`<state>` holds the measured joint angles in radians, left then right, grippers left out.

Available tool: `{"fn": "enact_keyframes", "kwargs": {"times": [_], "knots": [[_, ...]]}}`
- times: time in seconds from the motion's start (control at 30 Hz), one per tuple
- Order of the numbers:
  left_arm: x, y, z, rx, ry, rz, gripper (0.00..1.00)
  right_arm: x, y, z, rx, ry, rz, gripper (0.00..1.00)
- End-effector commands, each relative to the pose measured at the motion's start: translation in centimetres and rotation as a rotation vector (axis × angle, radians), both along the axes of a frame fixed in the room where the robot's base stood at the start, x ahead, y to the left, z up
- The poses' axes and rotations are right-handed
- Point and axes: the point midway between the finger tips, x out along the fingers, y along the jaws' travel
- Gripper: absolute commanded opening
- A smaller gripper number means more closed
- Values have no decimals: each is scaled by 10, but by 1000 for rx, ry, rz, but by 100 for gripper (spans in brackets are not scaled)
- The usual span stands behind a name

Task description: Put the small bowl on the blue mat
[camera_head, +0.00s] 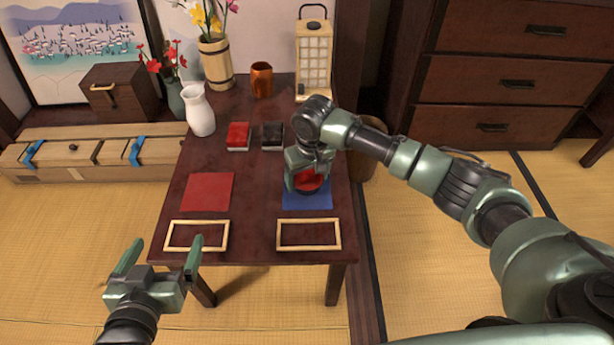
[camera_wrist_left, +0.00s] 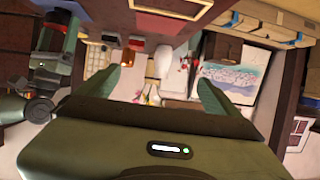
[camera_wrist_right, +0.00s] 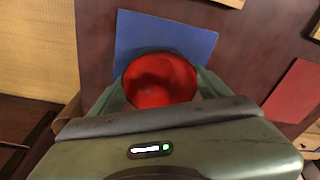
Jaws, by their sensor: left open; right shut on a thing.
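The small bowl (camera_head: 308,181) is red inside with a dark outside. It is over the blue mat (camera_head: 307,200) on the right side of the dark table. My right gripper (camera_head: 306,174) is shut on the bowl and partly covers it in the head view. In the right wrist view the bowl (camera_wrist_right: 160,80) sits between the fingers, with the blue mat (camera_wrist_right: 165,38) showing beyond it. I cannot tell whether the bowl touches the mat. My left gripper (camera_head: 160,258) is open and empty in front of the table's left front edge.
A red mat (camera_head: 208,191) lies on the left of the table (camera_head: 255,215). Two wooden frames (camera_head: 197,221) (camera_head: 309,220) lie along the front edge. A red box (camera_head: 238,136), a black box (camera_head: 273,135), a white vase (camera_head: 199,112), a copper cup (camera_head: 262,80) and a lantern (camera_head: 314,55) stand further back.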

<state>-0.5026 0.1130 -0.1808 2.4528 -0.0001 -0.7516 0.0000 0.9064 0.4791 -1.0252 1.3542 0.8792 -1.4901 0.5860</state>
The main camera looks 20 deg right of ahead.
Motion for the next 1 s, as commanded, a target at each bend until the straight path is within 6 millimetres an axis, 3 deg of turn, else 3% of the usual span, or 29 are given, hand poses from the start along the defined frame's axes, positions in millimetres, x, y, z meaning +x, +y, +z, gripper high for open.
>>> {"fn": "enact_keyframes", "kwargs": {"times": [0.03,0.1,0.53,0.77,1.0], "knots": [[-1,0,-1,1,6,0,95,0,0,0,0,0,0,85],[-1,0,-1,1,6,0,95,0,0,0,0,0,0,99],[2,0,5,-5,-22,0,95,0,0,5,1,-2,0,99],[-25,12,-31,48,202,15,95,-4,0,33,1,-2,0,99],[-71,29,-67,108,475,34,95,-9,-1,66,1,-2,1,99]]}}
